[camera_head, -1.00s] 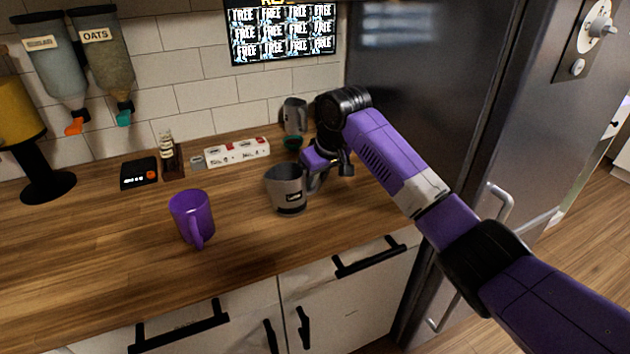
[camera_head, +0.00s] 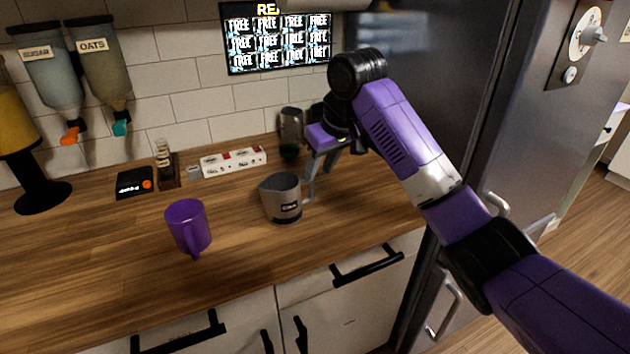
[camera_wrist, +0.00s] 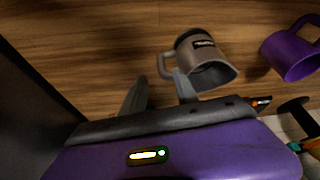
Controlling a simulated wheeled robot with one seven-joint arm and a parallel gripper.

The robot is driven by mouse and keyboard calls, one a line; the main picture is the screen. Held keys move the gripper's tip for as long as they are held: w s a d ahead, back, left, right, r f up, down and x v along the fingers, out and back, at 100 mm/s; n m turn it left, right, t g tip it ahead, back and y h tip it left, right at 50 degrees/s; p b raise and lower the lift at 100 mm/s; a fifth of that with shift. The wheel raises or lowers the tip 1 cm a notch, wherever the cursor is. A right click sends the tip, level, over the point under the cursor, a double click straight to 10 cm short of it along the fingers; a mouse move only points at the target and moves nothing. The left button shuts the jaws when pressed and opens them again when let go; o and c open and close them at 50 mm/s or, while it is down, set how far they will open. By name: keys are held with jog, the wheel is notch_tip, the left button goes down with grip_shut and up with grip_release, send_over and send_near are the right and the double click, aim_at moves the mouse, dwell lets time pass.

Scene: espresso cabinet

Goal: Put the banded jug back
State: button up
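The banded jug (camera_head: 283,198), grey with a dark labelled band low on its side, stands upright on the wooden counter. Its handle points right toward my gripper (camera_head: 319,168). In the wrist view the jug (camera_wrist: 207,62) lies just beyond my gripper (camera_wrist: 158,84), whose fingers are spread apart. The handle lies near the fingertips, closer to the right one, with no grip visible. I cannot tell whether a finger touches it.
A purple mug (camera_head: 188,228) stands left of the jug and also shows in the wrist view (camera_wrist: 289,54). A white power strip (camera_head: 233,162), a black scale (camera_head: 134,183) and a small brown stand (camera_head: 167,172) lie behind. A steel fridge (camera_head: 440,110) borders the right.

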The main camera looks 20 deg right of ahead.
jog(key=shift+v, duration=1.45)
jog(key=shift+w, duration=0.1)
jog(key=w+a+r+t+y, duration=0.2)
jog(key=w+a+r+t, duration=0.4)
jog(key=t, duration=0.3)
jog(key=s+a+f+m+t+h, duration=0.1)
jog(key=s+f+m+t+h, duration=0.15)
jog(key=s+f, duration=0.55)
jog(key=s+f+m+t+h, duration=0.15)
jog(key=s+f+t, duration=0.3)
jog(key=s, duration=0.75)
jog(key=s+f+g, duration=0.2)
jog(key=s+f, duration=0.1)
jog(key=s, duration=0.9)
jog(key=s+f+n+g, duration=0.1)
jog(key=s+f+g, duration=0.1)
jog(key=s, duration=1.1)
jog(key=s+f+g+y, duration=0.1)
jog(key=s+f, duration=0.3)
jog(key=s, duration=0.8)
jog(key=shift+s+a+f+n+g, duration=0.35)
jog(key=shift+a+n+g, duration=0.05)
jog(key=shift+a, duration=0.1)
